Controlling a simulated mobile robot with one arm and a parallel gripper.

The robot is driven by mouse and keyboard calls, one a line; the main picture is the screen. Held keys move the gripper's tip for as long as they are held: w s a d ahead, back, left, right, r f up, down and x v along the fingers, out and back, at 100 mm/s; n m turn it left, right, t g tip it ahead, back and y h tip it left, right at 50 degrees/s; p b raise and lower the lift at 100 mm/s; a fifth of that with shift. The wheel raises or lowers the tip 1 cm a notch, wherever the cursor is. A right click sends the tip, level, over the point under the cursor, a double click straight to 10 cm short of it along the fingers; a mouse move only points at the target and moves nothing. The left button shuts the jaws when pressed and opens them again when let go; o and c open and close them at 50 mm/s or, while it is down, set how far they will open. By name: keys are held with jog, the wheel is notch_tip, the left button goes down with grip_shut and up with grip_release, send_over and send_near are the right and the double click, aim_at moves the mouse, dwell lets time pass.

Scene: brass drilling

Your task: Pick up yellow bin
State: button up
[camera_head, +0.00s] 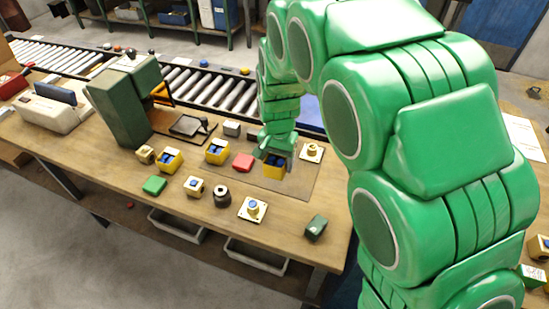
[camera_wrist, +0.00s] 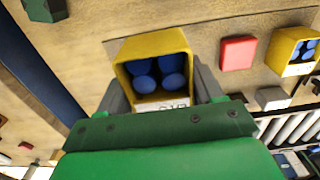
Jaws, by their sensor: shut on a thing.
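The yellow bin (camera_head: 273,171) is at my gripper (camera_head: 276,152) on the right part of the workbench. In the wrist view the yellow bin (camera_wrist: 124,72) holds several blue rounded pieces and has a white label on its near side. My gripper (camera_wrist: 160,85) has one grey finger on each side of the bin and is shut on it. I cannot tell whether the bin touches the bench mat or is slightly above it. Two similar yellow bins with blue contents, a middle one (camera_head: 217,157) and a left one (camera_head: 169,166), stand to the left.
A red block (camera_head: 243,162) lies just left of the held bin. A brass part on a plate (camera_head: 312,151) is close on its right. A green drill press (camera_head: 121,107) and a roller conveyor (camera_head: 205,90) stand behind.

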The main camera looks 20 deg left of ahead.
jog(key=s+d+r, duration=0.3)
jog(key=s+d, duration=0.1)
jog(key=s, duration=0.2)
jog(key=shift+r, duration=0.15)
jog(key=shift+d, duration=0.15)
